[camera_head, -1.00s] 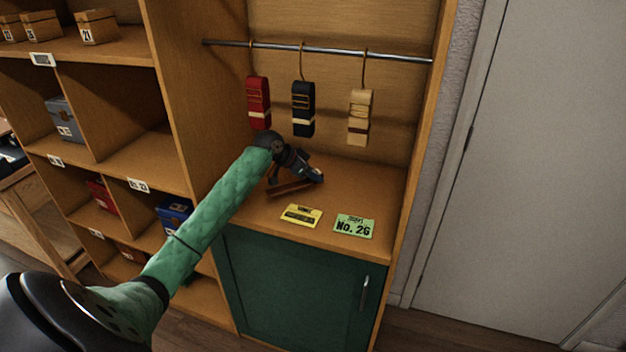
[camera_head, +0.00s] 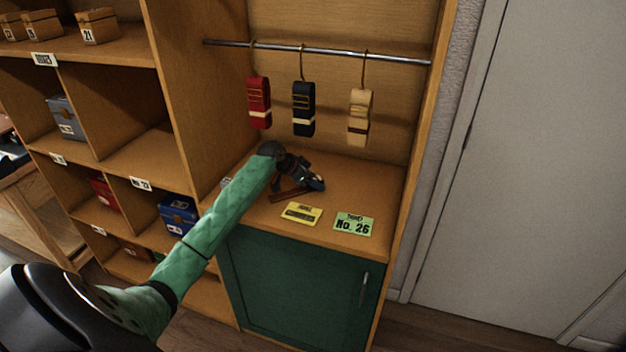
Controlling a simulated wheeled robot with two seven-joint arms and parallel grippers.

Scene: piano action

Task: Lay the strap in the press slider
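My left gripper (camera_head: 318,185) is at the end of the green-sleeved arm, low over the wooden counter of the cabinet. Its fingers are small and dark, and I cannot tell whether they are open or shut or hold anything. A thin reddish-brown strip (camera_head: 287,196) shows just below and left of it; I cannot tell whether it touches the gripper. A red bundled strap (camera_head: 258,103), a black one (camera_head: 303,108) and a tan one (camera_head: 359,117) hang from hooks above the counter. I cannot make out a press slider. My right gripper is out of view.
A metal rail (camera_head: 320,52) crosses above the counter. A yellow card (camera_head: 301,213) and a green "No. 26" card (camera_head: 354,224) lie at the counter's front. A shelf unit (camera_head: 130,160) with boxes stands left; a pale door (camera_head: 530,150) is right. The counter's right side is clear.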

